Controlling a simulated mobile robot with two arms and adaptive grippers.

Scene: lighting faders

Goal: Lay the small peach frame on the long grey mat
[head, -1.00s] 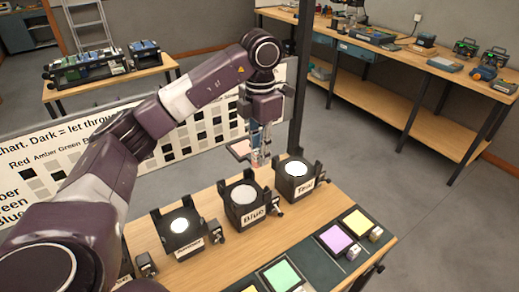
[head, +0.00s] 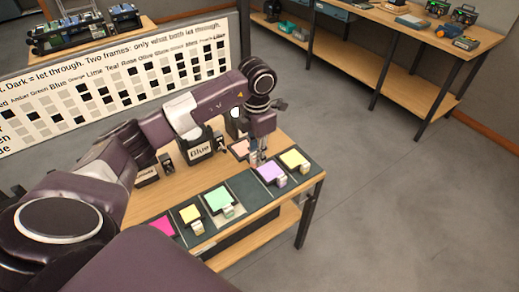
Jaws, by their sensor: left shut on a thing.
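The small peach frame (head: 239,148) is in my left gripper (head: 257,157), which is shut on it and points down. My gripper partly hides the frame. They are at the back edge of the long dark grey mat (head: 246,201), near the lilac frame; I cannot tell whether the peach frame touches anything below. On the mat lie a magenta frame (head: 163,225), a small yellow frame (head: 190,213), a green frame (head: 218,199), a lilac frame (head: 270,172) and a pale yellow frame (head: 294,158). My right gripper is not in view.
The black holder labelled Blue (head: 200,151) stands behind the mat, with other holders partly hidden by my left arm. A chart board (head: 100,90) stands behind the table. A bare strip of mat shows between the green and lilac frames.

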